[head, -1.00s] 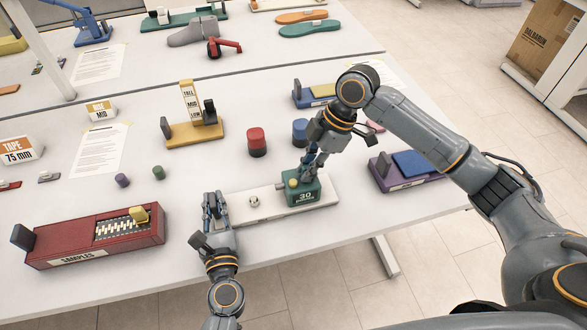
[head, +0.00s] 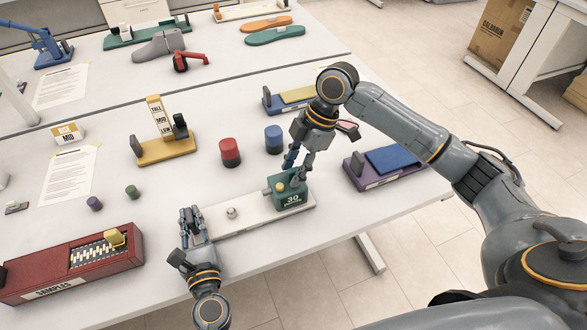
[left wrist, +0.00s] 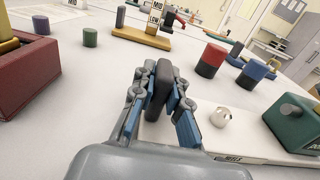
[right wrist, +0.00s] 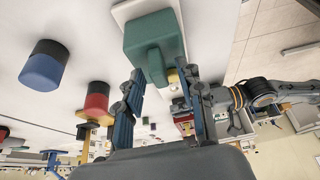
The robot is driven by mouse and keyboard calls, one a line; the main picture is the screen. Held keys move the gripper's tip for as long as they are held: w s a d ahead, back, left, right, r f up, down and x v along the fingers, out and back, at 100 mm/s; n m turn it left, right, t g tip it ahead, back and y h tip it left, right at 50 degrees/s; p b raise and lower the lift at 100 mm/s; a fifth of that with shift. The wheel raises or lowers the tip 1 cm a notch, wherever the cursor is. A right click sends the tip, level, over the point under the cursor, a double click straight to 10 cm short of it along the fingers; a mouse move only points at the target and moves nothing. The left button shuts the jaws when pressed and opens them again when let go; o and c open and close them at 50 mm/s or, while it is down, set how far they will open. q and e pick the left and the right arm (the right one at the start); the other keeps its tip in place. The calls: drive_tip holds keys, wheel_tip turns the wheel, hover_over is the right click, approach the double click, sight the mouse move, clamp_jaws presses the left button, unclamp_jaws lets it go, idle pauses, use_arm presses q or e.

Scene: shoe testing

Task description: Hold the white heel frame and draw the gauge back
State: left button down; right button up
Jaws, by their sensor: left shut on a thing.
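The white heel frame (head: 245,221) lies flat along the table's front edge, with a dark post at its left end and a pale round knob (head: 231,213) on top. My left gripper (left wrist: 160,92) is shut on that dark post. The green gauge (head: 290,194), marked 30 and with a yellow button, sits near the frame's right end, apart from the knob. My right gripper (right wrist: 163,98) is open just above the gauge. In the right wrist view its fingers are spread, with the gauge (right wrist: 152,42) beyond and partly between them. Any contact is unclear.
A red cylinder (head: 230,152) and a blue cylinder (head: 273,139) stand behind the frame. A purple stand (head: 375,168) is at the right, a red samples box (head: 60,272) at the left. A yellow stand (head: 165,149) is farther back.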

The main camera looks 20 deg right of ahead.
drive_tip(key=v, duration=1.1)
drive_tip(key=shift+r, duration=0.15)
drive_tip(key=shift+d, duration=0.15)
use_arm(q)
drive_tip(key=c, duration=1.3)
unclamp_jaws()
drive_tip(key=shift+o, duration=0.2)
